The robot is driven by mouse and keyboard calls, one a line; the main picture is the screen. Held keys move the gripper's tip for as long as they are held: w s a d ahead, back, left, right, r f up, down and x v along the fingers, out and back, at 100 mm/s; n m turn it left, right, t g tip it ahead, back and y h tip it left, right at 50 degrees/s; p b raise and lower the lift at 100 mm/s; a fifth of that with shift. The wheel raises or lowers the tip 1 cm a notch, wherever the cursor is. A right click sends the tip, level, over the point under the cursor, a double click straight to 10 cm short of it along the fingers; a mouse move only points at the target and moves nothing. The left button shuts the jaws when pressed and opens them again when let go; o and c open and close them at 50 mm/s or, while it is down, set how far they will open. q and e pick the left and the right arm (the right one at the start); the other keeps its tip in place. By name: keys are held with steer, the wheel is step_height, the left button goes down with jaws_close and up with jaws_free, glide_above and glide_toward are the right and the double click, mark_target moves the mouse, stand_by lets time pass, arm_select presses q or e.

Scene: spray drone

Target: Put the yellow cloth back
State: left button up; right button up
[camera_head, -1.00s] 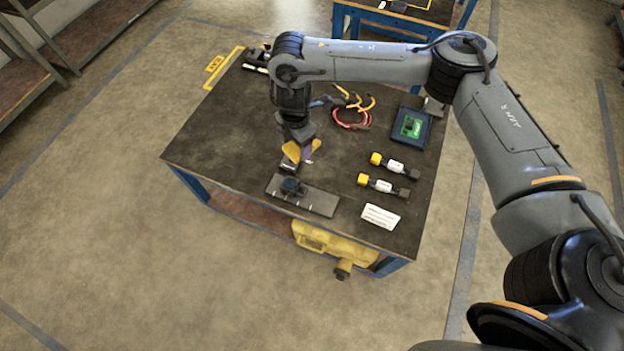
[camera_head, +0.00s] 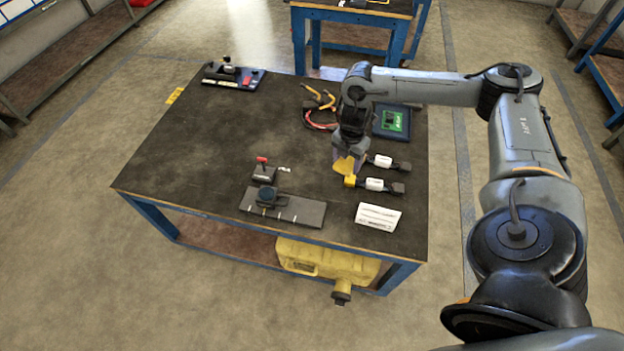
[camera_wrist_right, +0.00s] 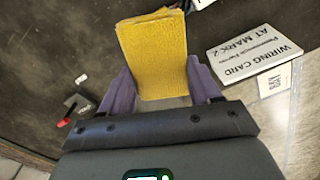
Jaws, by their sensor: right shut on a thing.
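The yellow cloth (camera_wrist_right: 152,50) is a folded rectangular pad between the purple fingers of my right gripper (camera_wrist_right: 165,90) in the right wrist view. In the head view the right gripper (camera_head: 345,160) is shut on the cloth (camera_head: 343,166) above the right half of the table, close to the yellow-ended connectors. I cannot tell its exact height above the table. The yellow cap of one connector shows right beside the cloth in that view. My left gripper is not in view.
The dark table (camera_head: 190,150) has free room on its left. A grey rail fixture (camera_head: 300,210), a small block with a red lever (camera_head: 264,170), white-labelled connectors (camera_head: 376,184), a white wiring card (camera_head: 377,216), a green-screened device (camera_head: 393,122) and red-yellow cables (camera_head: 320,105) lie on it.

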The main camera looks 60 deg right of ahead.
steer(key=b, duration=0.3)
glide_above(311, 179)
steer(key=s, duration=0.1)
step_height(311, 179, down, 7)
steer(key=shift+d+r, duration=0.1)
steer(key=shift+r, duration=0.05)
steer(key=shift+w+f+b, duration=0.2)
steer(key=shift+w+b, duration=0.15)
steer(key=shift+w, duration=0.15)
steer(key=shift+f+b, duration=0.95)
steer(key=shift+f, duration=1.15)
steer(key=shift+r, duration=0.1)
steer(key=o, duration=1)
